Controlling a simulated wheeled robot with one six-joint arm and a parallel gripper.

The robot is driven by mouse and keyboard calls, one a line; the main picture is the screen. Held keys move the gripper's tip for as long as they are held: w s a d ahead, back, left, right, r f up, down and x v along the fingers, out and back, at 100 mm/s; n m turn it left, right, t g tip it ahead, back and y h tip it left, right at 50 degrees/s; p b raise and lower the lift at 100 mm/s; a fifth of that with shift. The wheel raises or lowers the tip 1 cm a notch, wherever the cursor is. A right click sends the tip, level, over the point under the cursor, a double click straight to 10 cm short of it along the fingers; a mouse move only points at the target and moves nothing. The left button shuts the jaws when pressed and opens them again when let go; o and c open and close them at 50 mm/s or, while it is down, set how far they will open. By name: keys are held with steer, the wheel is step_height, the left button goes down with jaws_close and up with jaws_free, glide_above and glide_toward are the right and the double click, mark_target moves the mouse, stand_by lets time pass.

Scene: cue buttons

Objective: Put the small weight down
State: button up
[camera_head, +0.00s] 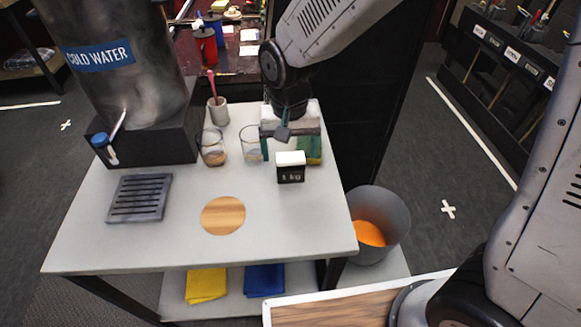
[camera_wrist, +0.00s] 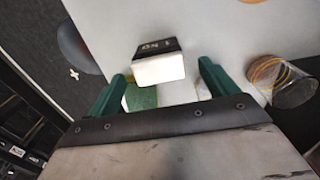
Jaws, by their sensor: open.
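The small weight (camera_head: 290,173) is a dark block marked "1 kg" with a white top. It stands upright on the grey tabletop, right of the round wooden disc (camera_head: 223,215). My gripper (camera_head: 290,147) is open just behind and above the weight in the head view. In the wrist view the weight (camera_wrist: 159,68) shows between the two green fingertips of my gripper (camera_wrist: 161,70), with a gap on each side. The fingers do not grip it.
A glass (camera_head: 251,143) stands close left of my gripper, with another glass (camera_head: 213,148) beyond it. A green and yellow sponge (camera_head: 315,150) lies behind the weight. A cold water dispenser (camera_head: 120,60) and drip tray (camera_head: 140,198) are at left. The front tabletop is clear around the disc.

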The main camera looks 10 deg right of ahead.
mark_target(290, 167)
step_height(290, 167, down, 6)
steer(key=shift+f, duration=0.15)
steer(key=c, duration=1.7)
jaws_close()
